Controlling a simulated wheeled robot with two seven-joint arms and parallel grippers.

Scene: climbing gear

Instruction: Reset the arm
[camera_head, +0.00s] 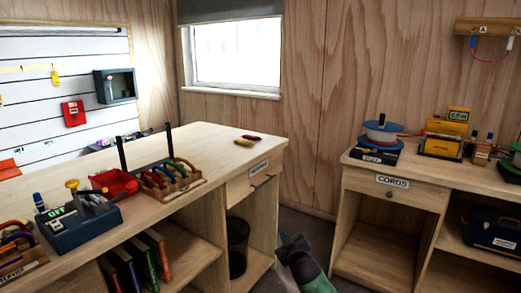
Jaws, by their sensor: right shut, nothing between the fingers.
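My right gripper (291,239) shows small at the bottom centre, at the end of my dark and green arm. It is shut and empty, in the gap between the two benches and apart from both. It is low, right of the left bench's (205,145) end. My left gripper is not in view.
The left bench carries a switch box (76,222) marked OFF, a carabiner rack (170,182) and a red tray (115,184). A black bin (238,247) stands beneath. The right CORDS bench (425,170) holds spools (382,134) and a yellow device (443,134).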

